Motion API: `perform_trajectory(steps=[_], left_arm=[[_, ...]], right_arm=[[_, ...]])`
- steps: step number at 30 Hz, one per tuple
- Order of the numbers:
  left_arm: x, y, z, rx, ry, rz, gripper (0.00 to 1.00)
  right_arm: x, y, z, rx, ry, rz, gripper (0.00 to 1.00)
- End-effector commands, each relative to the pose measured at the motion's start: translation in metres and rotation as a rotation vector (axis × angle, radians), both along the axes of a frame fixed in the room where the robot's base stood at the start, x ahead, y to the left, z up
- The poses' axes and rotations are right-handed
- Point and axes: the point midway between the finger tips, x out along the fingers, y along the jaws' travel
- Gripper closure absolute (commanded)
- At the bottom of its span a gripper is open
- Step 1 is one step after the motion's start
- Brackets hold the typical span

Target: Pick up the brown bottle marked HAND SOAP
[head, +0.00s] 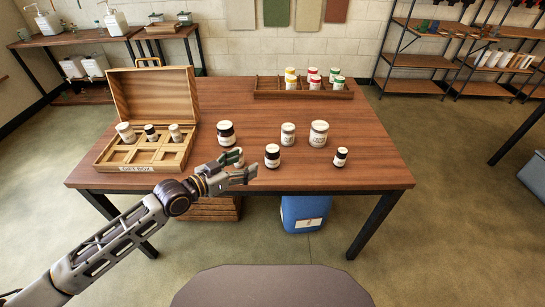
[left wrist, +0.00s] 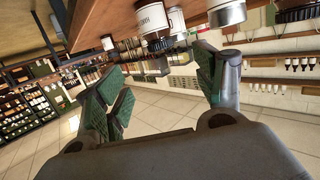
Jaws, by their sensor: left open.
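Several white-labelled bottles and jars stand upright on the wooden table. A dark-capped one (head: 272,156) stands just right of my left gripper (head: 245,169), apart from it. Another dark bottle (head: 226,136) stands behind the gripper, and a small one (head: 340,158) is farther right. Labels are too small to read in the head view. In the left wrist view, a bottle whose label seems to begin with HAND (left wrist: 151,20) hangs at the top of the tilted picture, beyond the open fingers (left wrist: 160,88). I cannot tell surely which head-view bottle it is. My right gripper is out of view.
Two pale-capped jars (head: 288,135) (head: 319,135) stand mid-table. An open wooden gift box (head: 135,167) holding bottles is at the left. A divided tray (head: 265,95) with several coloured-lid jars is at the back. The table's front right is clear.

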Motion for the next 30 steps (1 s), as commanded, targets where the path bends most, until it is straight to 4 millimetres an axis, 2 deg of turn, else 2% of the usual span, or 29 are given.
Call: perform_trajectory(steps=[8, 30], left_arm=[[0.006, -0.005, -0.001, -0.001, -0.002, 0.001, 0.30], [0.047, -0.046, -0.013, -0.001, 0.000, 0.001, 0.30]], right_arm=[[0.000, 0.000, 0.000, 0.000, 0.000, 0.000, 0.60], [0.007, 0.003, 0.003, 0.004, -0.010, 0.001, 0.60]])
